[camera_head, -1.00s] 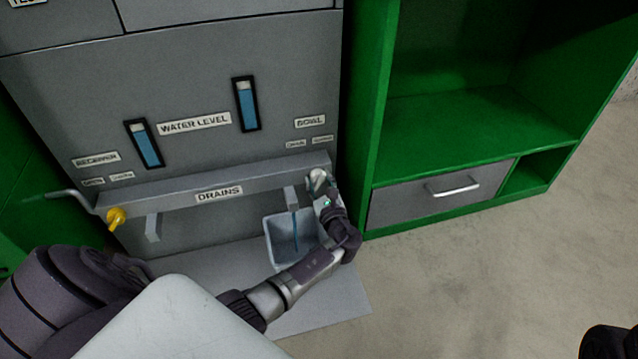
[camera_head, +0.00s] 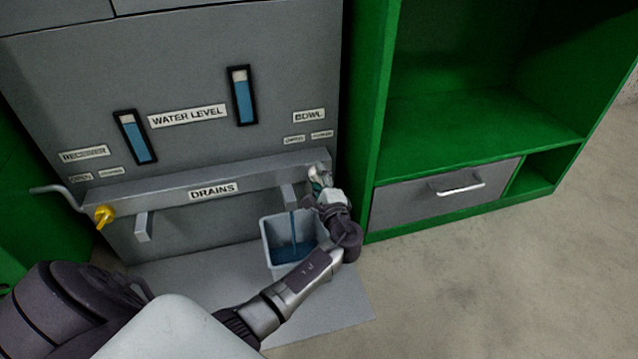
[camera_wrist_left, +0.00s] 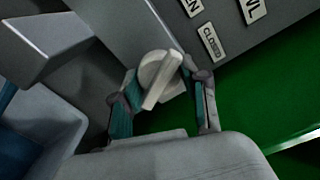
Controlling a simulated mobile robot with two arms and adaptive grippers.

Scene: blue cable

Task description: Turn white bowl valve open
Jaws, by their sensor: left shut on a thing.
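The white bowl valve (camera_wrist_left: 160,78) is a round knob with a raised handle, at the right end of the drains bar, partly hidden by my gripper in the head view. My left gripper (camera_head: 318,178) is at this valve. In the left wrist view its two fingers (camera_wrist_left: 160,98) stand on either side of the valve and are shut on its handle. Blue water runs from the right drain spout (camera_head: 289,197) into a grey bin (camera_head: 268,243) below, with water in its bottom. My right gripper is not in view.
A yellow valve (camera_head: 104,216) and a left spout (camera_head: 143,226) are on the same bar at left. A "CLOSED" label (camera_wrist_left: 211,42) shows near the white valve. A green cabinet (camera_head: 470,125) with a grey drawer (camera_head: 415,200) stands close at right. The floor at right is clear.

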